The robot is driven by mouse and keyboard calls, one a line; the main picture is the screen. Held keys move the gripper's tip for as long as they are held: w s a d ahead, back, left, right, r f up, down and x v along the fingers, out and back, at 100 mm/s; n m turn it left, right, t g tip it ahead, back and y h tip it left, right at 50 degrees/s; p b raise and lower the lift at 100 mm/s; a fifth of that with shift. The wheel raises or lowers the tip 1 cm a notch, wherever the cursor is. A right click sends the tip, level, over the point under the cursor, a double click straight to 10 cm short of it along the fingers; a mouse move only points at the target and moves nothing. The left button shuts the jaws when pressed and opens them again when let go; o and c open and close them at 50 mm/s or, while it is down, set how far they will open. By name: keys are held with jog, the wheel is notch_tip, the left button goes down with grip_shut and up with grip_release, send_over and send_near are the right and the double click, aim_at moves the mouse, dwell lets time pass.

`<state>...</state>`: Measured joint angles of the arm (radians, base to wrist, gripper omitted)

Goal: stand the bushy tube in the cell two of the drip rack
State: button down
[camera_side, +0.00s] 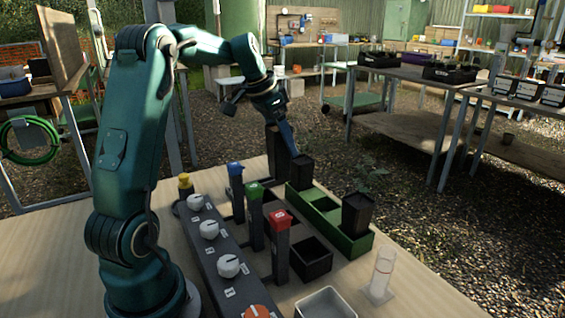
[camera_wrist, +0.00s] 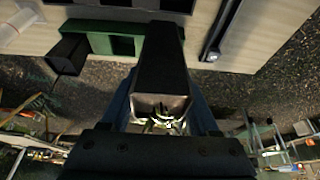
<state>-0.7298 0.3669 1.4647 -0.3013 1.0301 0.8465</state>
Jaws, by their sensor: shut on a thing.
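My gripper (camera_side: 288,138) is shut on a tall dark tube (camera_side: 277,152), seen behind my blue finger in the side view. In the wrist view my gripper (camera_wrist: 160,106) has a finger on each side of the tube (camera_wrist: 160,55); pale growth shows at its mouth, too small to judge how bushy. The green drip rack (camera_side: 349,245) stands below and to the right. One black tube (camera_side: 301,174) stands at its far end and another (camera_side: 357,214) at its near end, with fine foliage above. Open cells lie between. The held tube hides part of the rack (camera_wrist: 98,42) in the wrist view.
Blue, green and red-topped posts (camera_side: 279,245) stand left of the rack beside a grey panel with white knobs (camera_side: 228,265). A black open box (camera_side: 311,262), a clear cylinder (camera_side: 383,268) and a pale tray (camera_side: 325,303) are near the front.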

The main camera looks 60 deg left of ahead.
jog(key=shift+s+a, duration=0.15)
jog(key=shift+a, duration=0.1)
jog(key=shift+s+d+f, duration=0.1)
jog(key=shift+s+f, duration=0.05)
jog(key=shift+f, duration=0.1)
jog(key=s+d+f, duration=0.2)
jog(key=s+d, duration=0.1)
jog(key=d, duration=0.5)
jog(key=shift+d+f, duration=0.2)
jog(key=shift+f, duration=3.55)
jog(key=shift+w+f, duration=0.1)
jog(key=shift+f, duration=0.25)
jog(key=shift+c, duration=0.2)
grip_release()
